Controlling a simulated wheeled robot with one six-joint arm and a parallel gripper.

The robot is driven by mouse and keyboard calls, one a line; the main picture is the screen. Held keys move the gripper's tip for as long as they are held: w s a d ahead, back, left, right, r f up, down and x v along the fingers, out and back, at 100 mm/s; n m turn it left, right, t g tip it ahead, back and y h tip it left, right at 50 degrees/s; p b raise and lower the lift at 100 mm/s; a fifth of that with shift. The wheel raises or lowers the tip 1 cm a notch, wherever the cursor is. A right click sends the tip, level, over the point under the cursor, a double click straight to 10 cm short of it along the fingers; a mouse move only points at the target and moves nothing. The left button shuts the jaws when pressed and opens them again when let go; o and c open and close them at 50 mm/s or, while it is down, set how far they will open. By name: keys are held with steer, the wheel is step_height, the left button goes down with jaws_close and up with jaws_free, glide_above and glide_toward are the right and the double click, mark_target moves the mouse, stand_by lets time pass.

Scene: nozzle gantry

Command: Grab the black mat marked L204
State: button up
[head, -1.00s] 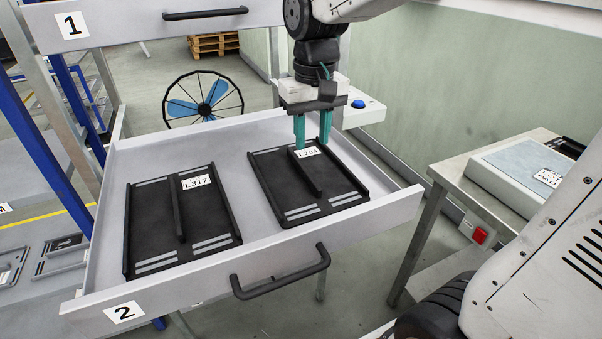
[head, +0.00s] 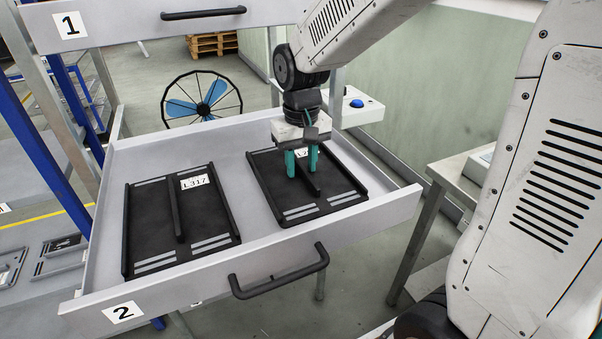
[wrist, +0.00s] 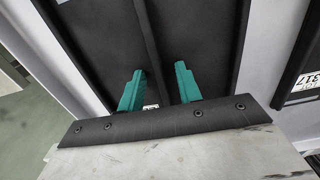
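The black mat marked L204 (head: 335,192) lies in the right half of open drawer 2 (head: 225,258). It has raised side rims and a raised central rib (head: 315,187). Its label is now mostly hidden behind my gripper in the head view. My gripper (head: 302,172) is over this mat, with its teal fingers pointing down. In the wrist view my gripper (wrist: 158,80) is open, with one finger on each side of the central rib (wrist: 147,35). Whether the fingertips touch the mat or rib I cannot tell.
A second black mat marked L317 (head: 180,225) lies to the left in the same drawer. Drawer 1 (head: 150,22) is above and behind. A metal side table (head: 450,180) stands to the right. A grey strip of drawer floor separates the mats.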

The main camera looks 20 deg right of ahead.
steer(key=shift+c, duration=0.3)
jaws_close()
steer(key=shift+r, duration=0.1)
